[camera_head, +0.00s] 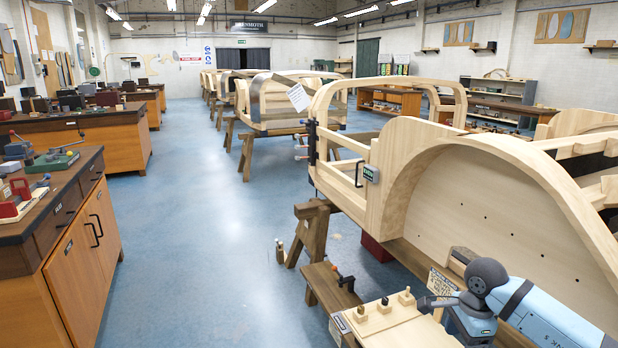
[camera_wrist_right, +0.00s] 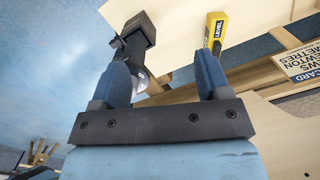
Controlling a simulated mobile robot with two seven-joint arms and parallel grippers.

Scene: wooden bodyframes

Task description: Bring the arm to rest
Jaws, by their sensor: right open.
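My right arm (camera_head: 545,315) comes in from the bottom right in the head view, blue with dark grey joints. My right gripper (camera_head: 428,302) is beside the small wooden board (camera_head: 400,328), in front of the bodyframe. In the right wrist view, my right gripper (camera_wrist_right: 163,75) has its two blue-grey fingers apart. I see nothing held between them. A dark block-shaped tool (camera_wrist_right: 137,40) shows beyond the left finger; I cannot tell if they touch. A yellow level (camera_wrist_right: 214,32) shows beyond the right finger. My left gripper is not in view.
A wooden bodyframe (camera_head: 425,165) on trestles fills the right side. A clamp (camera_head: 342,280) sits on the low bench beside the board. A lettered card (camera_wrist_right: 300,62) is near my right gripper. A workbench (camera_head: 75,235) stands left; the blue aisle floor (camera_head: 200,240) is clear.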

